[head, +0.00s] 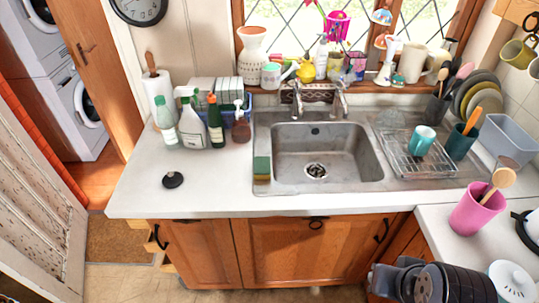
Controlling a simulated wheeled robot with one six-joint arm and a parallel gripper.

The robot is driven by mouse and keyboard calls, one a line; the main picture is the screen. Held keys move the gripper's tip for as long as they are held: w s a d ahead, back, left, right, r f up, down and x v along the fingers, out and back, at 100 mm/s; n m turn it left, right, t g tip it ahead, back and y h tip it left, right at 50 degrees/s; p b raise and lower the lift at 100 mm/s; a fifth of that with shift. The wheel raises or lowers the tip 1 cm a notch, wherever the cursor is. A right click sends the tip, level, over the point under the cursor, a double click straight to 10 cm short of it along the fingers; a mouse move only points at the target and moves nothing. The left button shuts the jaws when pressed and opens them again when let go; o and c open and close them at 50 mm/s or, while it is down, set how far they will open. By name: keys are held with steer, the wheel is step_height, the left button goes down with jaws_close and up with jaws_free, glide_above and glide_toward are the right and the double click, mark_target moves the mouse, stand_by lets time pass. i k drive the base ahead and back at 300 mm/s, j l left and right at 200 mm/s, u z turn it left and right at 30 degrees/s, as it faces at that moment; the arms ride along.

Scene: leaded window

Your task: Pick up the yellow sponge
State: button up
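The yellow sponge (261,177) is at the left rim of the sink (314,158), in the middle of the head view. Its upper part shows green and a yellow band shows along its lower, near side. It stands clear of other objects, apart from the surface under it. No fingers of my gripper show in this view, so I cannot tell where it is relative to the sponge.
Bottles (191,128) stand on the counter (225,190) behind and left of the sponge, and a black stopper (173,180) lies left. A wire rack (408,168) holds a teal mug (421,140). A dark ribbed form (455,285) fills the bottom right; I cannot tell what it is.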

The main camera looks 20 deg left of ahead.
mark_target(262, 164)
steer(key=i+j, duration=0.1)
steer(key=j, duration=0.45)
steer(key=i+j, duration=0.15)
steer(key=j, duration=0.35)
steer(key=i+j+z, duration=0.1)
steer(key=j, duration=0.45)
steer(key=i+j, duration=0.1)
steer(key=j, duration=0.45)
